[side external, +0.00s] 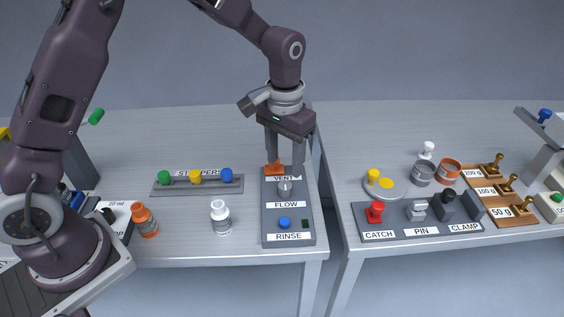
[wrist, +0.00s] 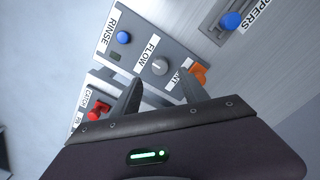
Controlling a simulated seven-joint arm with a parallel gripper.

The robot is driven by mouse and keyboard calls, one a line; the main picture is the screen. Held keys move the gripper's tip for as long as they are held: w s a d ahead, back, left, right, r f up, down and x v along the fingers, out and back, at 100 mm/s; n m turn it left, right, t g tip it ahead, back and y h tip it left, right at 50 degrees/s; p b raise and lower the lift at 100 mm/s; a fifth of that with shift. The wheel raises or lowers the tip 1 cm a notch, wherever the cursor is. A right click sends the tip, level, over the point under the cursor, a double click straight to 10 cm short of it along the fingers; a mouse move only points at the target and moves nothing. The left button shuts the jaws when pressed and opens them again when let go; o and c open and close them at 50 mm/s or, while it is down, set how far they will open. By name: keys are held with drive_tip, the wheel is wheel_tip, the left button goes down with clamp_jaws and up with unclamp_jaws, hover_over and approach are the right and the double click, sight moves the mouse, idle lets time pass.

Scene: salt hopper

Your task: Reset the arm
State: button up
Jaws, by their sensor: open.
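My gripper (side external: 285,158) hangs from the bent arm, pointing down over the back end of the grey control panel (side external: 270,213). Its two fingers are apart with nothing between them, and they also show in the wrist view (wrist: 160,92). Below it is the orange VENT piece (side external: 274,169), partly covered by a finger in the wrist view (wrist: 198,76). The grey FLOW knob (side external: 285,188) and the blue RINSE button (side external: 284,222) lie toward the front of the panel. I cannot tell if a finger touches the orange piece.
The stoppers tray (side external: 198,188), an orange bottle (side external: 144,220) and a white bottle (side external: 221,217) stand left of the panel. Right of a table gap are the CATCH, PIN and CLAMP block (side external: 418,233), small cups (side external: 423,173) and the weights board (side external: 497,197).

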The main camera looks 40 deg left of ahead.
drive_tip(key=s+a+r+t, duration=0.3)
drive_tip(key=s+a+r, duration=0.1)
drive_tip(key=s+r, duration=1.05)
drive_tip(key=s+a+r+t, duration=0.1)
drive_tip(key=s+r+t, duration=0.1)
drive_tip(key=s, duration=1)
drive_tip(key=shift+a+t, duration=0.3)
drive_tip(key=shift+a, duration=0.1)
